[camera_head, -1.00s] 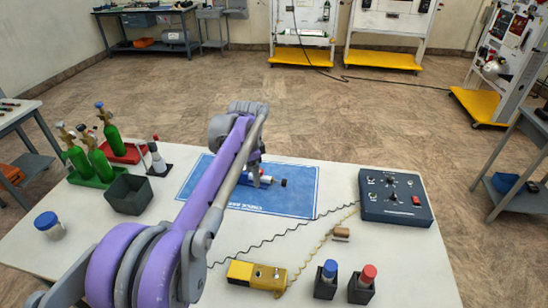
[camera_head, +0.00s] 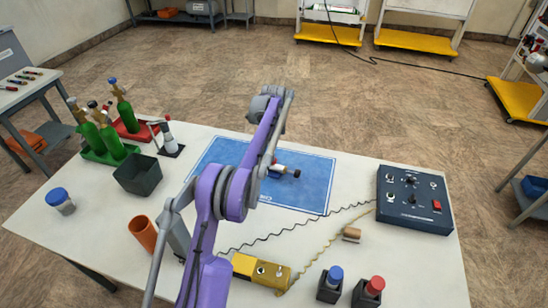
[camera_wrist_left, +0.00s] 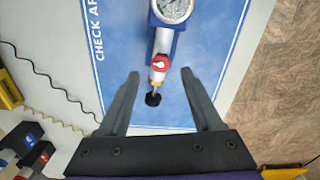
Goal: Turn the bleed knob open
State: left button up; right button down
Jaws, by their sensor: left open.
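The regulator device lies on the blue mat (camera_head: 225,153); in the left wrist view it has a round gauge (camera_wrist_left: 172,9), a red knob (camera_wrist_left: 162,63) and a black knob (camera_wrist_left: 153,99) at its near end. I cannot tell which of the two is the bleed knob. In the head view the black knob (camera_head: 297,174) shows just right of my left arm, which hides part of the device. My left gripper (camera_wrist_left: 160,74) is open and empty. Its fingers appear on either side of the two knobs, apart from them. My right gripper is not in view.
A dark control box (camera_head: 414,199) stands at the table's right. A yellow tool (camera_head: 261,271) and two capped black holders (camera_head: 330,284) are near the front. Green cylinders (camera_head: 108,140), a dark bin (camera_head: 138,175) and an orange cup (camera_head: 142,234) are on the left. Cables cross the table.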

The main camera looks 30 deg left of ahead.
pick_arm(q)
jog(key=shift+f, duration=2.15)
jog(key=shift+c, duration=0.3)
grip_shut()
